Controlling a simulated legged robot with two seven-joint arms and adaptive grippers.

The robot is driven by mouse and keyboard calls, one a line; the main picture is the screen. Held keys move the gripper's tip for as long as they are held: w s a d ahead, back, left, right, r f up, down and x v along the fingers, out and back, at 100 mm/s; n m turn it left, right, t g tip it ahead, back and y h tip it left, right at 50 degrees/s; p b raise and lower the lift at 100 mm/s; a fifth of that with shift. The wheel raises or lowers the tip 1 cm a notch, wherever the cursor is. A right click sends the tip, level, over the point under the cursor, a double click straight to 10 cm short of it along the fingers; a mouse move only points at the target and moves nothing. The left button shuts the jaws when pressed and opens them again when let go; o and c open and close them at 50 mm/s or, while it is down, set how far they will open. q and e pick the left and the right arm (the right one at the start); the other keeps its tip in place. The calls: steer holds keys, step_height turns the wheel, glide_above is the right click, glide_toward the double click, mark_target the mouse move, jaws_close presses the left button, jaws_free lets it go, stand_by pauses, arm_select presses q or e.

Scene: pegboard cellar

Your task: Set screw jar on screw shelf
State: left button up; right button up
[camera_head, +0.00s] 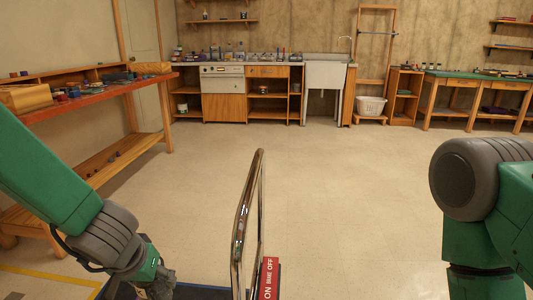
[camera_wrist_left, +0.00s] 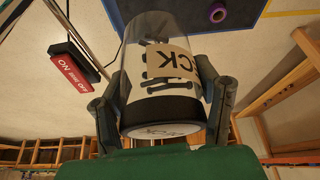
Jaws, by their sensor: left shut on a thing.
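My left gripper (camera_wrist_left: 165,95) is shut on a clear jar (camera_wrist_left: 148,40) with a black band and a pale label whose visible letters read upside down, with dark screw-like shapes. In the head view, my left gripper (camera_head: 155,288) is low at the left edge of the frame bottom; the jar is not clear there. My right arm shows at the right, but its gripper is out of view. Wall shelves show at the back left (camera_head: 222,21) and back right (camera_head: 512,46); I cannot tell which is the screw shelf.
A chrome handle (camera_head: 240,220) with a red brake sign (camera_head: 268,278) stands in front of me. A red-topped bench (camera_head: 105,92) with small items runs along the left. A counter and sink (camera_head: 325,75) line the back; a green-topped table (camera_head: 480,78) is right. The middle floor is clear.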

arm_select(q)
steer(key=s+r+p, duration=0.8)
steer(key=r+p, duration=0.2)
steer(key=p, duration=0.3)
steer(key=shift+s, duration=0.4)
